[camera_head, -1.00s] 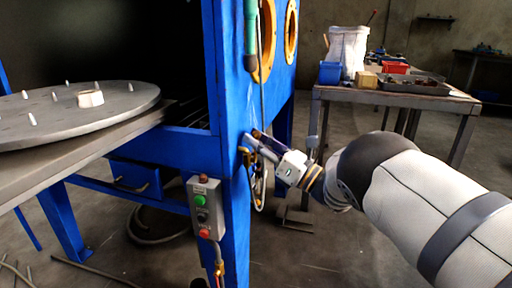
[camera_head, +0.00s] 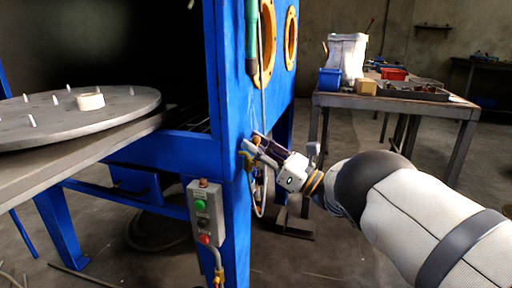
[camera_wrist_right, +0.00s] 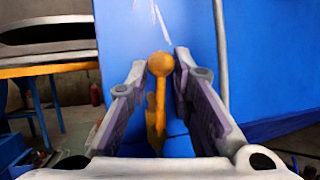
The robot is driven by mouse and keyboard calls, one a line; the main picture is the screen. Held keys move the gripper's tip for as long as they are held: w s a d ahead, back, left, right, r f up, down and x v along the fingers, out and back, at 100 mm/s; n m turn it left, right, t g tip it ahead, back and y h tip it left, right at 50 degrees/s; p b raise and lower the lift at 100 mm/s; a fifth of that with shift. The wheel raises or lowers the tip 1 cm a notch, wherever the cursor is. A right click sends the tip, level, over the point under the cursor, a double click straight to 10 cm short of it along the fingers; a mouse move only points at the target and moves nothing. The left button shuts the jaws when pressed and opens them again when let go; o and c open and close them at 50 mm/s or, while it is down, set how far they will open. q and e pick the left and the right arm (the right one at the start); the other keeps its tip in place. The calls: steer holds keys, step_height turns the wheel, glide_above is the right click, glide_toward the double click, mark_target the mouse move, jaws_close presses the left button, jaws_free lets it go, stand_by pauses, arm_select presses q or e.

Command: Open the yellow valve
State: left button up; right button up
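The yellow valve (camera_wrist_right: 160,95) shows in the right wrist view as an orange-yellow handle with a round knob at its top, in front of the blue cabinet side. My left gripper is in neither view.
The blue cabinet (camera_head: 232,110) carries a grey control box (camera_head: 206,214) with green and red buttons. A hose hangs beside the gripper. A round turntable (camera_head: 70,118) is at left. A workbench (camera_head: 400,98) with bins stands behind my right arm.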

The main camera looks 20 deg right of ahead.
steer(key=shift+o, duration=0.7)
steer(key=v, duration=1.2)
